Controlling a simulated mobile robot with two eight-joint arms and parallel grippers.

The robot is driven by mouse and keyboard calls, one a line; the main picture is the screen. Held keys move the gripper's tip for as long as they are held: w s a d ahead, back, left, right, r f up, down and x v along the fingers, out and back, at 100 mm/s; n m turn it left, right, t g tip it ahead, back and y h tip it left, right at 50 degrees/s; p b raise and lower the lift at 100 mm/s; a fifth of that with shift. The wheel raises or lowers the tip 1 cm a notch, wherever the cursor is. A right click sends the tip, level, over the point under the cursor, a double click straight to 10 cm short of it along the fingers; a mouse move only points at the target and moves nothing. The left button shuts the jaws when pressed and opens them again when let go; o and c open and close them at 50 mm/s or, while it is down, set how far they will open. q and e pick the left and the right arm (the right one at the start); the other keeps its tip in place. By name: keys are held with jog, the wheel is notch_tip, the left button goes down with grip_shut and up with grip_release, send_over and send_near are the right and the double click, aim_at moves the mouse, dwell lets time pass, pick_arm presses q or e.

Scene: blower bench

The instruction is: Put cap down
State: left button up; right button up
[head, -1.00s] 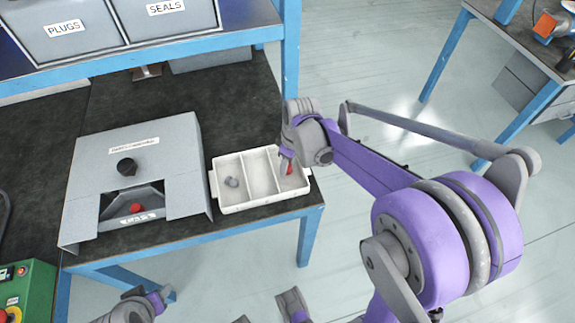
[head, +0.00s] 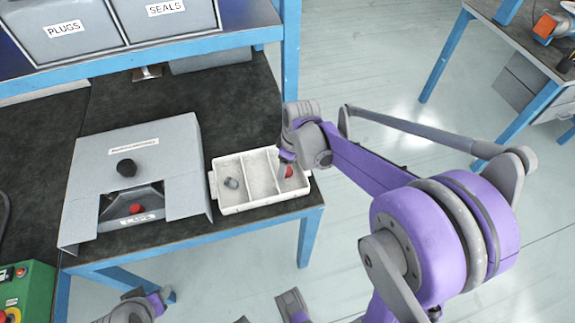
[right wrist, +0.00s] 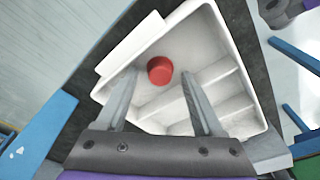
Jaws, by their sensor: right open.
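A red cap (head: 289,172) lies in the right compartment of the white three-part tray (head: 262,208). In the right wrist view the red cap (right wrist: 160,70) rests on the floor of the tray (right wrist: 120,65). My right gripper (head: 287,158) is just above that compartment. In the right wrist view its two fingers (right wrist: 160,82) are spread apart, one on each side of the cap, with gaps between. My left gripper (head: 163,295) shows only in part at the bottom left, and its jaws are unclear.
A grey box (head: 90,160) with a black knob (head: 126,167) and a red part (head: 136,209) in its opening stands left of the tray. Labelled bins (head: 65,40) are on the shelf behind.

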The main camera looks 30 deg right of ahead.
notch_tip(320, 180, up, 11)
jog(key=s+p, duration=0.2)
jog(key=s+a+f+m+t, duration=0.1)
jog(key=s+a+f+m, duration=0.2)
jog(key=s, duration=0.4)
jog(key=s+a+f+m+t+h, duration=0.1)
jog(key=s+a+f+m+t, duration=0.1)
jog(key=s, duration=0.6)
jog(key=shift+a+f+m, duration=0.45)
jog(key=shift+a+m, duration=0.15)
jog(key=shift+a, duration=0.4)
dwell(0.6)
